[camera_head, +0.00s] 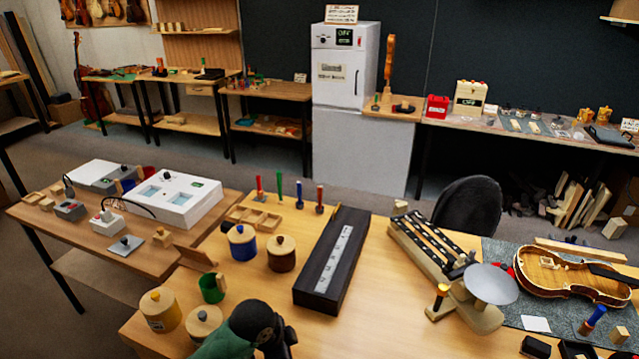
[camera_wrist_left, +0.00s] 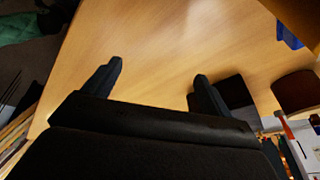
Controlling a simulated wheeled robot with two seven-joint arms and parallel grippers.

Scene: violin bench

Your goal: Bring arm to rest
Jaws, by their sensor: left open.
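My left arm comes in at the bottom of the head view, with a green sleeve and a dark wrist joint. The left gripper's fingers are not clear there. In the left wrist view the left gripper (camera_wrist_left: 155,83) has its two dark fingers wide apart, with nothing between them. Beyond the fingers lies bare wooden bench top (camera_wrist_left: 170,45). I see no part that I can name as my right gripper. Small dark shapes at the bottom right edge of the head view are too cut off to identify.
Near my left arm stand lidded pots, a yellow one (camera_head: 161,309) and a blue one (camera_head: 241,243), and an open green pot (camera_head: 212,288). A long black case (camera_head: 333,260) lies mid-bench. A violin (camera_head: 560,277) lies at right. The bench front middle (camera_head: 390,320) is clear.

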